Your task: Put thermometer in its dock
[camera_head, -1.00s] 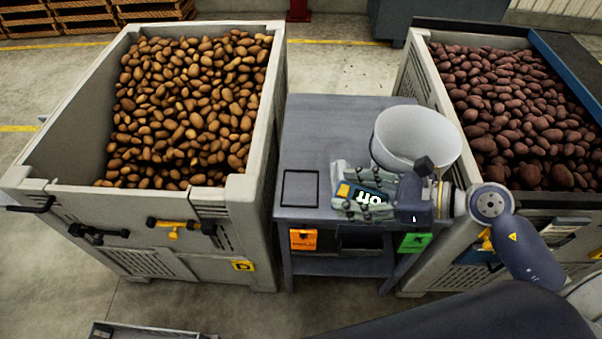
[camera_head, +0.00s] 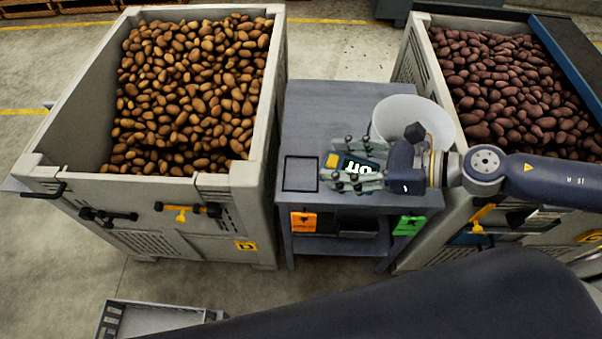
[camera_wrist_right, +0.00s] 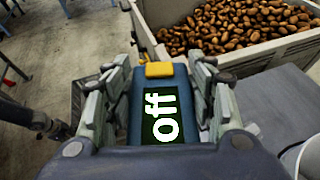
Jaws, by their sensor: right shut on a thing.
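The thermometer (camera_head: 357,166) has a blue body, a yellow end and a dark display. In the right wrist view the thermometer (camera_wrist_right: 170,102) lies between the fingers and its display reads "off". My right gripper (camera_head: 353,168) is shut on it over the grey table (camera_head: 318,110). The gap between it and the tabletop is unclear. A black square outline (camera_head: 301,189) is marked on the tabletop, left of the thermometer; no other dock can be made out. My left gripper is not in view.
A white bucket (camera_head: 404,108) stands on the table just behind my right gripper. Large potato crates flank the table, one at the left (camera_head: 225,180) and one at the right (camera_head: 415,55). The tabletop's back left is clear.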

